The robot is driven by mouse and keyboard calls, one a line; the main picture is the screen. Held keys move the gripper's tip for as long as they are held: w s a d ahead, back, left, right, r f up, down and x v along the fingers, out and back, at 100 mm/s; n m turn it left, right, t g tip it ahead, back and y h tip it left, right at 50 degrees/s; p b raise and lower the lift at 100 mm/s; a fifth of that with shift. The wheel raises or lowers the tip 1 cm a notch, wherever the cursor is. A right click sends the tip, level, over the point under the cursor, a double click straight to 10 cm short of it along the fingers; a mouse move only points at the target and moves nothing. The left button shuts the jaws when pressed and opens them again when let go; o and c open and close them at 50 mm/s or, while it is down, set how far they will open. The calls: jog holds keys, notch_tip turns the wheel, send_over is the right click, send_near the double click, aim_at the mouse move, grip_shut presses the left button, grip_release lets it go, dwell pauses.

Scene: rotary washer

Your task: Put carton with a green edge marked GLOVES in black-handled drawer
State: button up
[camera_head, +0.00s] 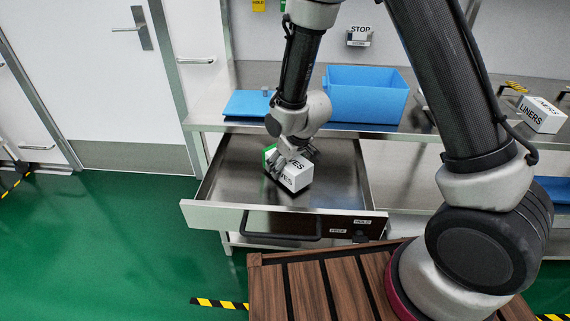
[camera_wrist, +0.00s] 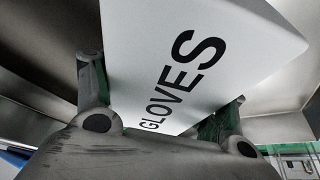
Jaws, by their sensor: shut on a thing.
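The white carton (camera_head: 295,176) with a green edge is inside the open drawer (camera_head: 230,184), near the middle of its metal floor. Whether it rests on the floor or hangs just above it, I cannot tell. My gripper (camera_head: 287,157) reaches down into the drawer and is shut on the carton. In the wrist view the carton (camera_wrist: 190,60) fills the middle between the fingers, with the word GLOVES readable. The drawer's black handle (camera_head: 281,226) shows on its front. Part of the carton is hidden behind my gripper.
A blue bin (camera_head: 366,95) and a flat blue lid or tray (camera_head: 248,104) sit on the steel counter above the drawer. A white LINERS carton (camera_head: 541,114) stands on the counter at right. A slatted wooden surface (camera_head: 320,285) is in front of the drawer.

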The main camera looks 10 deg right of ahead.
jog(key=shift+f, duration=0.45)
jog(key=o, duration=1.3)
jog(key=shift+c, duration=0.2)
jog(key=shift+r, duration=0.1)
